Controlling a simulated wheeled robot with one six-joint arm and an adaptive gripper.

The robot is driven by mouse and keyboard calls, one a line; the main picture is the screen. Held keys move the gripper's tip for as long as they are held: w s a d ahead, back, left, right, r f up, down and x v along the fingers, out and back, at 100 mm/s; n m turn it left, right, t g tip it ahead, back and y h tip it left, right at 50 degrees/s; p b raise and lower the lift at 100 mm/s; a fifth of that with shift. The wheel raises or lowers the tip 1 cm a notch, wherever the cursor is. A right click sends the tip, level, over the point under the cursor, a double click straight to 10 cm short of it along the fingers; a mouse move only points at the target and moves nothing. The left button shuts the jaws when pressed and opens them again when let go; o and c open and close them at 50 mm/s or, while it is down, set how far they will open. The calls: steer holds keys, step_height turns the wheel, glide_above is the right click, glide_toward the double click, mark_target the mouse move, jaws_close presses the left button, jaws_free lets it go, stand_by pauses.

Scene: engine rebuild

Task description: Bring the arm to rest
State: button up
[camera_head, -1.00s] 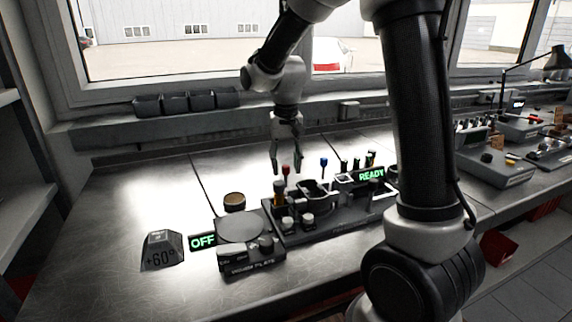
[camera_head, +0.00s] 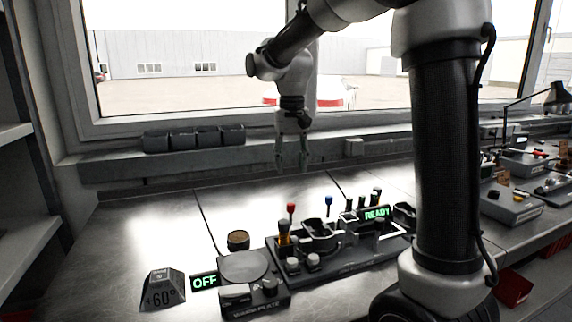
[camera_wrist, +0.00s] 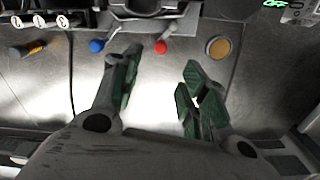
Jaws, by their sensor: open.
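My gripper (camera_head: 291,160) hangs open and empty over the back of the metal workbench (camera_head: 140,232), fingers pointing down. In the head view it is above and behind the engine fixture, touching nothing. In the wrist view my gripper (camera_wrist: 160,85) shows two green-padded fingers spread apart with bare bench between them. My arm reaches in from the upper right of the head view.
A fixture (camera_head: 335,262) with red and blue knobs and a READY sign (camera_head: 377,214) stands mid-bench. Beside it are a hot plate (camera_head: 243,265), an OFF sign (camera_head: 204,282) and a +60° block (camera_head: 163,289). Dark bins (camera_head: 195,137) sit on the back ledge.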

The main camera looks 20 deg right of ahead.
steer(key=s+d+n+t, duration=0.1)
steer(key=s+d, duration=0.3)
steer(key=s, duration=0.8)
steer(key=s+d+n+t, duration=0.1)
steer(key=s+d+t, duration=0.2)
steer(key=s, duration=1)
steer(key=shift+d+f+n, duration=0.3)
steer(key=shift+d, duration=0.85)
